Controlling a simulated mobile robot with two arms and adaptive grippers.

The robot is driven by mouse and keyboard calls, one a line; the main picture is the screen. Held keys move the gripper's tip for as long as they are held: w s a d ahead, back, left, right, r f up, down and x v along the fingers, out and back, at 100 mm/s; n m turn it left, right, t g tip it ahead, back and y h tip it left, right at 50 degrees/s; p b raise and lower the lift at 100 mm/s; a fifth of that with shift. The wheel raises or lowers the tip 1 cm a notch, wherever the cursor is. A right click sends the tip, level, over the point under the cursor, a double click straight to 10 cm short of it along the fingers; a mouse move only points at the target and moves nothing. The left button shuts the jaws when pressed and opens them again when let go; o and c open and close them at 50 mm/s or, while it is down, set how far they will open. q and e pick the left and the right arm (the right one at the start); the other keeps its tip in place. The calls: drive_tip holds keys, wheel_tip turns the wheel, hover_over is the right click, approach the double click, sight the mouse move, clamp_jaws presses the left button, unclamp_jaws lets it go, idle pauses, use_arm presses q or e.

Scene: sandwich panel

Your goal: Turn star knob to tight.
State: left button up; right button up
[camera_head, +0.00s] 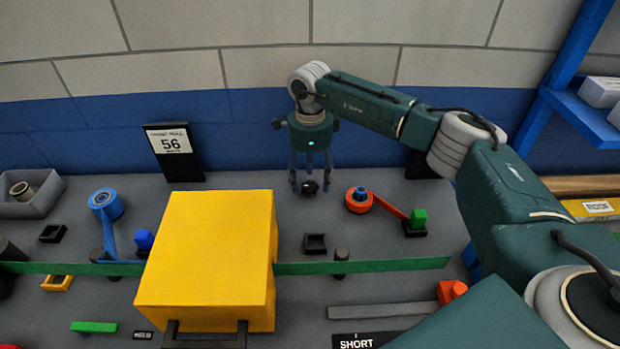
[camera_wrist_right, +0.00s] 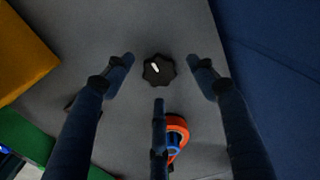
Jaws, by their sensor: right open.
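The star knob (camera_wrist_right: 159,70) is black with a lobed rim and a white mark on its top. In the head view the knob (camera_head: 310,187) sits on the grey panel behind and to the right of the yellow box. My right gripper (camera_head: 309,184) points down over it, fingers spread. In the wrist view the right gripper (camera_wrist_right: 160,75) has its three fingers apart around the knob's outline, with gaps to it. I cannot tell how far above the knob the fingertips are. My left gripper is not in view.
A large yellow box (camera_head: 205,250) stands left of the knob. A green band (camera_head: 380,265) crosses in front. A sign (camera_head: 173,150) reads 56.

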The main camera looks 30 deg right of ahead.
drive_tip(key=shift+f, duration=0.75)
drive_tip(key=c, duration=1.2)
drive_tip(key=shift+o, duration=0.2)
